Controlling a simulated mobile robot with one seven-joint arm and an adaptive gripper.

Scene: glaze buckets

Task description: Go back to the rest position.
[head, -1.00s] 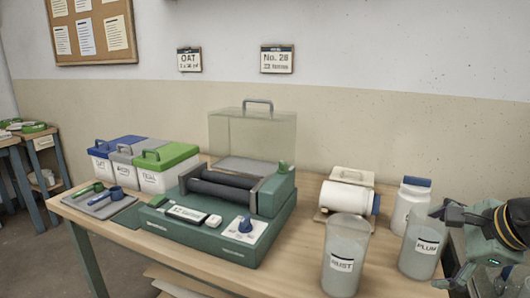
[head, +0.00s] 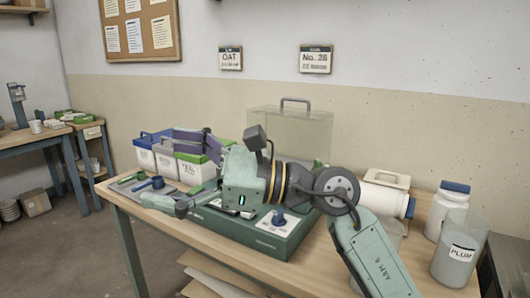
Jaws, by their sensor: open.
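My gripper (head: 162,170) is in the head view, left of the picture's middle, with its two fingers spread wide and pointing left. Nothing shows between them except the lidded buckets behind. My arm reaches in from the lower right and crosses in front of the green machine (head: 267,243), hiding its roller and much of its top. The upper finger overlaps the blue, grey and green-lidded buckets (head: 194,172) in the picture. The lower finger is near the grey mat (head: 124,184) with the tools. I cannot tell whether either finger touches anything.
The machine's clear cover (head: 300,122) stands up behind my arm. A white jar on its side (head: 384,197), a blue-capped jar (head: 448,214) and the PLUM bucket (head: 455,262) stand on the right of the wooden table. Another bucket is mostly hidden behind my arm. A side table (head: 45,137) stands far left.

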